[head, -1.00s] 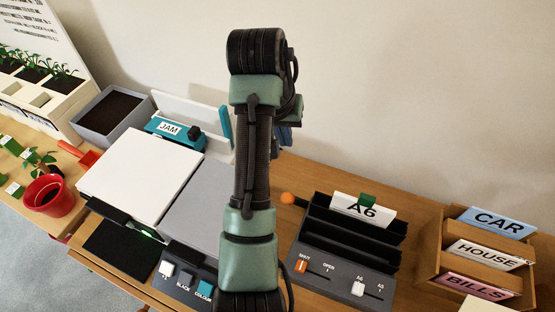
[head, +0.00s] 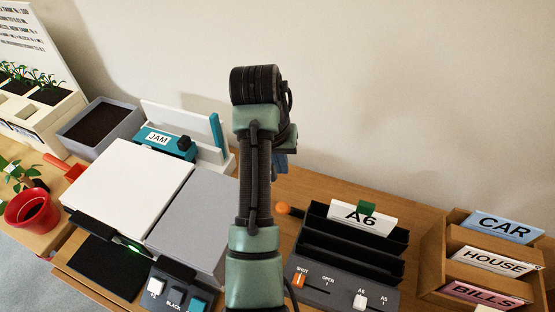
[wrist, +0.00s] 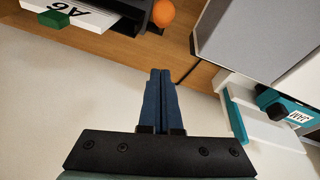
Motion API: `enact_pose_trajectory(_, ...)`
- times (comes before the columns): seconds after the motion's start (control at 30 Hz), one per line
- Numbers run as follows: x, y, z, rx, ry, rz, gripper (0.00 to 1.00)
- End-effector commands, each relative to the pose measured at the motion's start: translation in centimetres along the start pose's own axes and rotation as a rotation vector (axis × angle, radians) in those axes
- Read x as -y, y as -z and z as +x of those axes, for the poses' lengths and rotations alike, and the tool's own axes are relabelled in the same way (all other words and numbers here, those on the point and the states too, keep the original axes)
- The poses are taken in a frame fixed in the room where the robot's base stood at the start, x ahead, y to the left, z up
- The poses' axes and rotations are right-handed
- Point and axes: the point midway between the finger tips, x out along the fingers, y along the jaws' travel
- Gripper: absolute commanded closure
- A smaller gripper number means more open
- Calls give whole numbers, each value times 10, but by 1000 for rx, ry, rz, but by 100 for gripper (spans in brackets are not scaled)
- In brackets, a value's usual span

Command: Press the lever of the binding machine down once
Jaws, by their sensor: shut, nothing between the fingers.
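The binding machine (head: 352,251) is a black slotted unit on the wooden desk, right of my arm in the head view. An A6 card (head: 376,217) with a green clip stands in it. Its lever appears to be the one with the orange ball knob (head: 283,208) at its left side; the knob also shows at the top of the wrist view (wrist: 163,12). The lever's shaft is mostly hidden. My gripper (wrist: 160,74) has blue fingers, shut together and empty, apart from the knob in the wrist view. In the head view my arm hides most of it.
An orange SHUT/OPEN slider (head: 299,280) and a white A6/A5 slider (head: 360,301) are on the machine's front. A wooden card rack (head: 453,246) stands right. A white-lidded grey machine (head: 129,184) and a teal JAM box (head: 165,143) stand left.

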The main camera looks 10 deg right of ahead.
Motion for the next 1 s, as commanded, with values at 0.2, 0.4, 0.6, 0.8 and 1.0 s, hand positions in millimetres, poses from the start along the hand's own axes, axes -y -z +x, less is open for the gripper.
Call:
enact_pose_trajectory(0.2,0,-7,38,1,-1,-1,100)
enact_pose_trajectory(0.4,0,-30,42,0,-1,0,100)
enact_pose_trajectory(0.6,0,-38,44,-1,0,0,100)
enact_pose_trajectory(0.8,0,-39,45,0,0,0,100)
enact_pose_trajectory(1.0,0,-39,45,-4,-1,0,100)
